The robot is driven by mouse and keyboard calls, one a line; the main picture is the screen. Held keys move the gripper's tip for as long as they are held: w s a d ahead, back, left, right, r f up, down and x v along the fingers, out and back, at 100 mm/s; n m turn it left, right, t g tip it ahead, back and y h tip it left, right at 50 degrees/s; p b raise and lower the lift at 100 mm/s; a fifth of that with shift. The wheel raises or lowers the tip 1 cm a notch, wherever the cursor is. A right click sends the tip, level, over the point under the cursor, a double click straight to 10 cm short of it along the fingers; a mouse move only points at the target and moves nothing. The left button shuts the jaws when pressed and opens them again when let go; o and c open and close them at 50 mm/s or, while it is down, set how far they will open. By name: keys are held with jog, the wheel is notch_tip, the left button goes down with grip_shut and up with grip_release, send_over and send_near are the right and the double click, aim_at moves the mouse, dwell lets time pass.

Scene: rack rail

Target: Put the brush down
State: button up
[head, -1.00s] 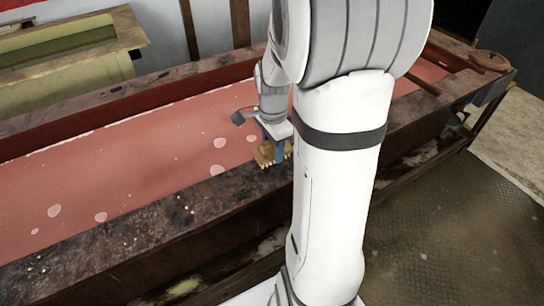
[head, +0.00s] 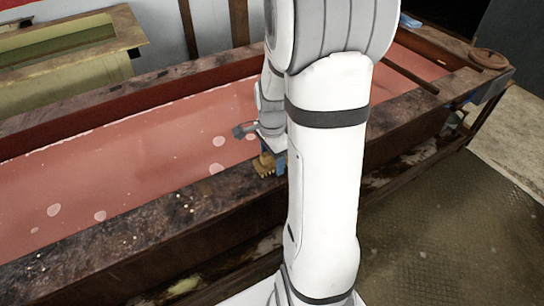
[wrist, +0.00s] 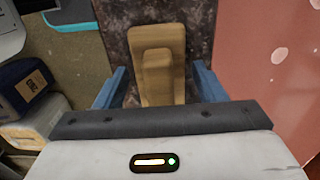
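The brush (wrist: 158,65), a tan wooden block with a raised narrower piece, is on the dark speckled ledge (wrist: 112,28) of the trough in the wrist view. In the head view the brush (head: 264,165) shows on the near rim, partly hidden by my arm. My gripper (wrist: 158,84) is open, with one blue finger on each side of the brush. A gap shows between each finger and the wood. In the head view only a blue part of my gripper (head: 281,163) shows beside the brush.
The long trough holds flat red liquid or coating (head: 100,190) with pale spots. A yellowish-green tank (head: 70,55) stands behind it. A coiled brown item (head: 488,59) lies at the far right corner. Dark blue (wrist: 25,87) and cream (wrist: 38,122) containers are below left in the wrist view.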

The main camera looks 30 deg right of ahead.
jog(key=shift+o, duration=0.2)
jog(key=shift+w+r, duration=0.1)
jog(key=shift+r, duration=0.45)
notch_tip(320, 180, up, 11)
jog(key=shift+f, duration=0.2)
jog(key=shift+a+r+b, duration=0.15)
jog(key=shift+r+b, duration=0.1)
jog(key=shift+b, duration=0.05)
jog(key=s+a+r+n+t, duration=0.1)
jog(key=s+a+n+t, duration=0.2)
jog(key=s+a+n, duration=0.9)
jog(key=n, duration=0.5)
jog(key=shift+s+r+n, duration=0.25)
jog(key=shift+s+n, duration=0.05)
